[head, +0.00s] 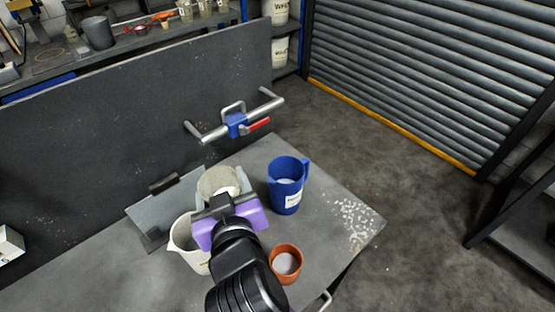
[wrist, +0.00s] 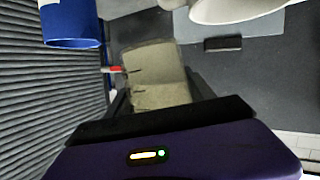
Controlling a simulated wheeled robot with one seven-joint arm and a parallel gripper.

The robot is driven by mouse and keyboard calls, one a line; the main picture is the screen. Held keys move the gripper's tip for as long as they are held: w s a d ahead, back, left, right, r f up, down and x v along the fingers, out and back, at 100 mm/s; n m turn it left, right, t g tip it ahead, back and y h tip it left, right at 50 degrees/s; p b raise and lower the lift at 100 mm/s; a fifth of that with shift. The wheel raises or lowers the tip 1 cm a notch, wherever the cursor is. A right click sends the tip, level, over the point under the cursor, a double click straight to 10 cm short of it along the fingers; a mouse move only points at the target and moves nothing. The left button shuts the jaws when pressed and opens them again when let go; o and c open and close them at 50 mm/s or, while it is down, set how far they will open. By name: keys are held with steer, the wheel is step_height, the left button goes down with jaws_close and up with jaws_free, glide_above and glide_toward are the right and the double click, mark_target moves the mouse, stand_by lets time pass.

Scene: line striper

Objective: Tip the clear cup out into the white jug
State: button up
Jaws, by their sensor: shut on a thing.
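The clear cup (head: 217,181) is greyish and see-through. It sits in front of my gripper (head: 225,197), which is shut on it; the purple gripper body covers its near side. In the wrist view the cup (wrist: 155,75) fills the space between the fingers and shows dark marks on its wall. I cannot tell its exact tilt or how much it holds. The white jug (head: 186,247) stands on the table just left of and nearer than the cup, partly hidden by my gripper. Part of the jug also shows at the top of the wrist view (wrist: 235,8).
A blue labelled jug (head: 286,187) stands right of my gripper. An orange cup (head: 286,262) with pale contents stands nearer. A grey tray (head: 150,210) lies behind the white jug. White specks (head: 357,222) mark the right table corner. A handlebar (head: 238,122) is beyond the table.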

mark_target(206, 193)
steer(key=a, duration=0.1)
steer(key=s+a, duration=0.1)
steer(key=a, duration=0.1)
steer(key=shift+s+a+f+n+y, duration=0.15)
steer(key=shift+a+f+n+y, duration=0.15)
steer(key=shift+f+n, duration=0.1)
steer(key=shift+d+h, duration=0.2)
steer(key=shift+h, duration=0.2)
steer(key=n, duration=0.1)
steer(key=n+h, duration=0.1)
steer(key=d+n+t, duration=0.1)
steer(key=shift+w+f+n, duration=0.25)
steer(key=shift+w+n, duration=0.05)
steer(key=shift+n, duration=0.1)
steer(key=n, duration=0.1)
steer(key=n+t+h, duration=0.1)
steer(key=n, duration=0.1)
steer(key=shift+f+n, duration=0.3)
steer(key=shift+f, duration=0.05)
steer(key=shift+d+r+n+h, duration=0.15)
steer(key=shift+n+h, duration=0.15)
steer(key=shift+h, duration=0.1)
steer(key=shift+n+t, duration=0.4)
steer(key=shift+n, duration=0.3)
steer(key=shift+a+r+n+t, duration=0.2)
steer(key=shift+a+n+t, duration=0.1)
steer(key=shift+n, duration=0.5)
stand_by(3.7)
